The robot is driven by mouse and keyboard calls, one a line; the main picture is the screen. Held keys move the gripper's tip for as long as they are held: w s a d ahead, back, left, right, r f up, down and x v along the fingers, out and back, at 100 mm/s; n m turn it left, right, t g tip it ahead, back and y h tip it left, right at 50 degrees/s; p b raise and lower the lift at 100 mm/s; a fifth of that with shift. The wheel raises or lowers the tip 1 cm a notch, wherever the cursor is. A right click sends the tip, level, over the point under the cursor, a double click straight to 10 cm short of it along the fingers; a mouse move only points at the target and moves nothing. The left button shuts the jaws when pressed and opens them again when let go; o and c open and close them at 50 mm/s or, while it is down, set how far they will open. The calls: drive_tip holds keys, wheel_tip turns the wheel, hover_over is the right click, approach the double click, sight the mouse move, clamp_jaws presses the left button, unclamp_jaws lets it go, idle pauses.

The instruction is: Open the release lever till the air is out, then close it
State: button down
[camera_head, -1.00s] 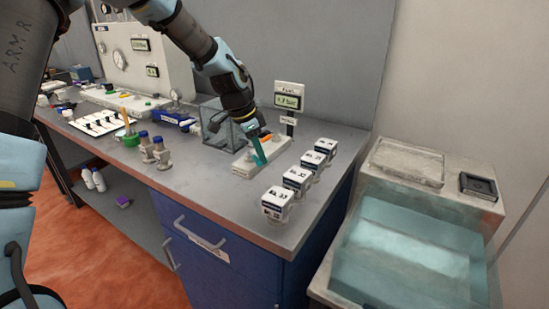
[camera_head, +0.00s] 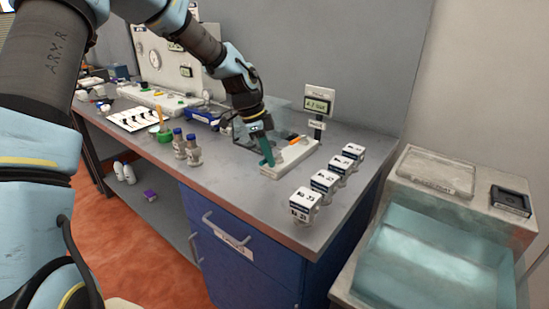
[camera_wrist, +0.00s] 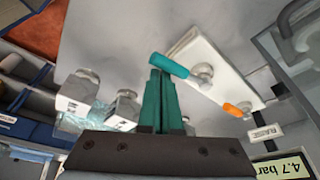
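A white valve block (camera_head: 290,160) lies on the bench top. In the wrist view it carries a teal lever (camera_wrist: 169,66) and an orange lever (camera_wrist: 238,109), each on a metal pivot; the orange lever also shows in the head view (camera_head: 298,140). Neither lever's label can be read with certainty as the release. My gripper (camera_wrist: 160,76) has its teal fingers close together, with nothing visible between them. The fingertips are right at the free end of the teal lever; touching cannot be told. In the head view my gripper (camera_head: 266,150) is at the block's left end.
A pressure display (camera_wrist: 283,169) reads 4.7 bar; it stands behind the block in the head view (camera_head: 318,104). Several white-lidded numbered jars (camera_head: 304,203) line the bench's right edge. Two blue-capped bottles (camera_head: 186,148) stand left. A water basin (camera_head: 425,255) is at right.

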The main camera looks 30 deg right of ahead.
drive_tip(key=shift+w+a, duration=0.25)
drive_tip(key=shift+w, duration=0.05)
drive_tip(key=shift+w+a, duration=0.15)
idle(0.4)
drive_tip(key=shift+s+f, duration=0.15)
drive_tip(key=shift+s, duration=0.1)
drive_tip(key=s, duration=0.1)
drive_tip(key=s+d, duration=0.1)
drive_tip(key=s+b, duration=0.1)
drive_tip(key=shift+s+d, duration=0.1)
drive_tip(key=shift+d, duration=0.25)
wheel_tip(320, 180, up, 9)
drive_tip(key=w+b, duration=0.2)
drive_tip(key=shift+w+a, duration=0.2)
drive_tip(key=shift+a, duration=0.25)
